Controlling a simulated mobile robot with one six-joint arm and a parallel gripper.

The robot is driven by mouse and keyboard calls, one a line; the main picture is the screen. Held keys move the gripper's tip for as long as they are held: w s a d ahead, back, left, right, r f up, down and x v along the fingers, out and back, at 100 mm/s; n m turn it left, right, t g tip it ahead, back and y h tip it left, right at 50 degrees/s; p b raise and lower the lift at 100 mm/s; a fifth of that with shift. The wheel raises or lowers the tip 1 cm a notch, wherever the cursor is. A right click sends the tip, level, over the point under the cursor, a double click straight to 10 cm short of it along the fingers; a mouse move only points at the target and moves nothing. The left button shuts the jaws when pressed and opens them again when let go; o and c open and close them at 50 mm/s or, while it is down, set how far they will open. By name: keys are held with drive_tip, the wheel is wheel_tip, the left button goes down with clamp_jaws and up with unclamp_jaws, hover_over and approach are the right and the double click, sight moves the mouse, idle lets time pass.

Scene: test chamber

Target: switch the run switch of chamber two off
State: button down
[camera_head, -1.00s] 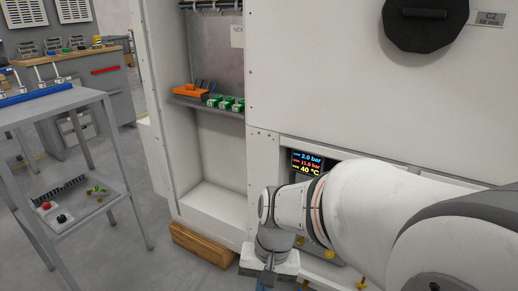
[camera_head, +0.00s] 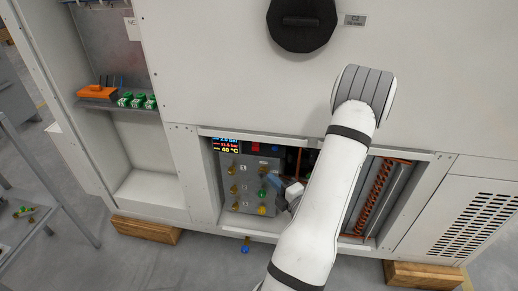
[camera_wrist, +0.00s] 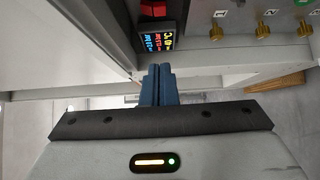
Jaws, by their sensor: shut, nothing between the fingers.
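The white cabinet of chamber two (camera_head: 200,60) carries a C2 label (camera_head: 354,19) near a round black port cover. Its low open bay holds a grey valve panel (camera_head: 240,203). A red part (camera_head: 255,147) sits beside the small display at the top of the bay; it also shows in the wrist view (camera_wrist: 153,8). I cannot tell whether it is the run switch. My gripper (camera_head: 274,181) is in front of the panel, its blue fingers shut and empty; the wrist view shows them together (camera_wrist: 158,70), apart from the red part. My arm hides the bay's middle.
The display (camera_head: 227,145) reads pressures and 40 °C. Brass knobs, a green one (camera_head: 262,194) among them, stick out of the panel. A copper coil (camera_head: 378,200) lies to the right. A shelf with green blocks (camera_head: 137,101) is at left. Wooden blocks (camera_head: 146,231) support the cabinet.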

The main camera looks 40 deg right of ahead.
drive_tip(key=shift+s+d, duration=0.1)
drive_tip(key=shift+f, duration=0.1)
drive_tip(key=b, duration=1.1)
approach(252, 149)
drive_tip(key=w+a, duration=0.3)
drive_tip(key=w, duration=0.1)
drive_tip(key=shift+w+d+b, duration=0.25)
drive_tip(key=shift+w+d, duration=0.2)
drive_tip(key=shift+d, duration=0.35)
drive_tip(key=shift+w+d+b, duration=0.2)
drive_tip(key=shift+w+d, duration=0.3)
drive_tip(key=shift+d, duration=0.35)
